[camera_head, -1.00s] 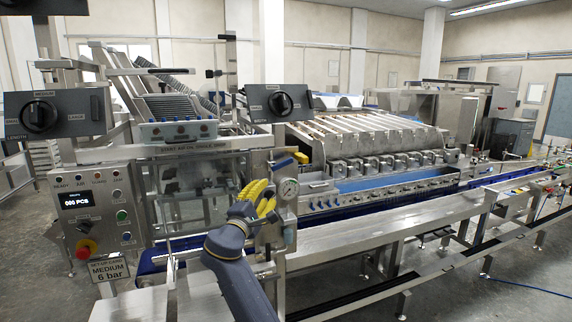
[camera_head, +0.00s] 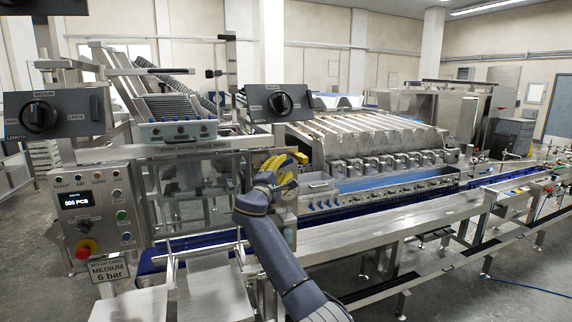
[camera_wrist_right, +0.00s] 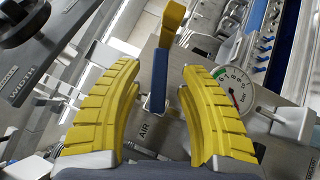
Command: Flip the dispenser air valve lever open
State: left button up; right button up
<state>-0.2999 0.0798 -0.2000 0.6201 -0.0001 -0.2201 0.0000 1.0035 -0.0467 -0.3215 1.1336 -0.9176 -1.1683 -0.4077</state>
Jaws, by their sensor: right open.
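The air valve lever (camera_wrist_right: 158,82) shows in the right wrist view as a blue handle with a yellow tip, beside an AIR label on a steel plate. Its yellow tip (camera_head: 301,158) shows just right of the fingers in the head view. My right gripper (camera_wrist_right: 160,72) has thick yellow ribbed fingers. It is open, with one finger on either side of the lever and a visible gap to each. In the head view the right gripper (camera_head: 279,163) covers most of the valve and its plate. My left gripper is not in view.
A pressure gauge (camera_wrist_right: 239,88) sits close to the right finger in the wrist view. The WIDTH knob box (camera_head: 277,103) hangs above the gripper. The control panel (camera_head: 98,210) with a red emergency button stands at left. A blue-edged conveyor runs to the right.

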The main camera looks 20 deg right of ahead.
aim_at(285, 164)
jog(key=shift+x, duration=1.7)
jog(key=shift+c, duration=0.2)
grip_shut()
